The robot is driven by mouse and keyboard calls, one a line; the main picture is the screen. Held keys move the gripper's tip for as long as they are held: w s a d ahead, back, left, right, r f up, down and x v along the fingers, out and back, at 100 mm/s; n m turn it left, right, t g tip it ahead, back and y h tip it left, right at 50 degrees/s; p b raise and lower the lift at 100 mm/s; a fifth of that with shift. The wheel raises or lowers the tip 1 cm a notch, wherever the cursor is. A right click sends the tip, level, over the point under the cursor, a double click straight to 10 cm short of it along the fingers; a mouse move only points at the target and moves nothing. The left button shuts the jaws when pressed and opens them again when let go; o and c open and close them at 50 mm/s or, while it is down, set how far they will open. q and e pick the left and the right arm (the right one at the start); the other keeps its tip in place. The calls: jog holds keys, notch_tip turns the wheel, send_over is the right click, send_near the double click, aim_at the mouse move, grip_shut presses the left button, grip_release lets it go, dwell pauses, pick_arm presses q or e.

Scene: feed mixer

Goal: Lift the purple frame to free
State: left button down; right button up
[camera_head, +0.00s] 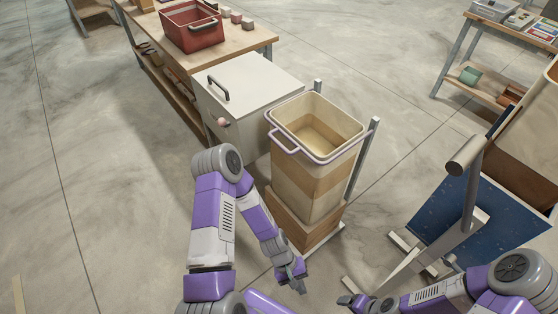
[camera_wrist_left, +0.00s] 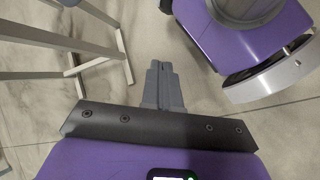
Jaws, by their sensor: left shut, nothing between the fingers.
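The pale purple frame (camera_head: 284,144) runs around the upper rim of a tall beige bin (camera_head: 307,182), with a loop handle on its near-left side. The bin stands on a wooden block between metal posts. My left gripper (camera_head: 297,284) hangs low in front of the bin, below and apart from the frame. Its fingers also show in the left wrist view (camera_wrist_left: 161,85), closed together with nothing between them. My right gripper (camera_head: 348,300) is low at the bottom of the head view, apart from the frame; its finger opening is too small to tell.
A white cabinet (camera_head: 258,75) with a dark handle and pink knob stands directly left of the bin. A wooden table (camera_head: 240,42) behind holds a red crate (camera_head: 191,30). A blue machine (camera_head: 490,222) with a grey lever stands at the right. Floor at left is clear.

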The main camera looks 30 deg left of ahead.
pick_arm(q)
jog(key=w+a+r+n+t+h+b, duration=0.1)
jog(key=w+a+r+n+t+h, duration=0.2)
jog(key=w+n+h, duration=0.4)
jog(key=w+a+r+n+t+h+b, duration=0.1)
jog(key=w+r+n+t+h, duration=0.15)
jog(key=w+n+t, duration=0.45)
jog(key=w+a+r+n+t+y, duration=0.1)
jog(key=w+a+n+t+y, duration=0.1)
jog(key=a+t, duration=0.3)
jog(key=w+a+r+n+t+y+b, duration=0.1)
jog(key=w+a+r+n+t+y, duration=0.1)
jog(key=a, duration=0.8)
jog(key=w+a+r+n+t+y, duration=0.2)
jog(key=a+n+t+y, duration=0.1)
jog(key=a+n+t, duration=0.3)
jog(key=a+t, duration=0.1)
jog(key=a, duration=0.1)
jog(key=shift+w+a+r+t, duration=0.2)
jog(key=shift+a+r+t, duration=0.1)
jog(key=shift+t, duration=0.1)
jog(key=shift+w, duration=0.1)
jog(key=s+r+b+x, duration=0.1)
jog(key=r+b+x, duration=0.1)
jog(key=x, duration=1)
jog(key=shift+r+b, duration=0.3)
jog(key=shift+r, duration=0.05)
